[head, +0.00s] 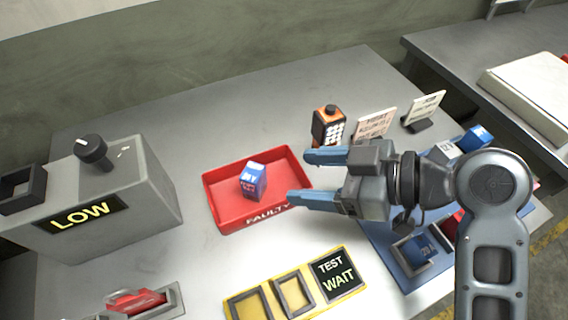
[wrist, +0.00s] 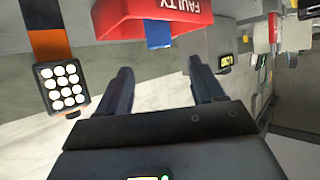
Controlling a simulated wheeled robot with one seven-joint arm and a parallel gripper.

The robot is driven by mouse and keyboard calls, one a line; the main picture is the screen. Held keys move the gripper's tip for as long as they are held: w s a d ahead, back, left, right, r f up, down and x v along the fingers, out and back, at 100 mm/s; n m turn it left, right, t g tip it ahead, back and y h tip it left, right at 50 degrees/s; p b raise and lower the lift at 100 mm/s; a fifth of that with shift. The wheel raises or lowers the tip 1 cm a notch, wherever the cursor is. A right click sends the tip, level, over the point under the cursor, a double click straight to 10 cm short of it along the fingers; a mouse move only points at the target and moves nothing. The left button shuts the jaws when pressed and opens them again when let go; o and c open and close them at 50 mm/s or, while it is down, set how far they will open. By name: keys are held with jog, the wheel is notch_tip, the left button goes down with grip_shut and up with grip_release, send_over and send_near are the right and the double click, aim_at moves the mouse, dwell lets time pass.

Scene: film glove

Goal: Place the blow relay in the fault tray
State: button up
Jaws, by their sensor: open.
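A small blue relay with white and red markings (head: 253,181) stands inside the red tray labelled FAULTY (head: 222,217), clear of its walls. In the wrist view the red tray (wrist: 150,22) is at the top, with the blue relay (wrist: 158,36) partly showing at its edge. My gripper (head: 298,177) is open and empty, its blue fingers pointing left over the tray's right side, apart from the relay. Its fingers (wrist: 158,75) also show spread in the wrist view. Another blue relay (head: 415,251) sits in the blue holder (head: 388,262) at the right.
An orange and black keypad device (head: 328,125) and two sign cards (head: 376,124) stand behind my gripper. A grey box reading LOW (head: 120,190) is at the left. A yellow TEST WAIT panel (head: 295,292) with two empty frames lies in front. The table behind the tray is clear.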

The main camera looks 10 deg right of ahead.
jog(key=shift+p+v, duration=0.3)
jog(key=shift+v, duration=1.15)
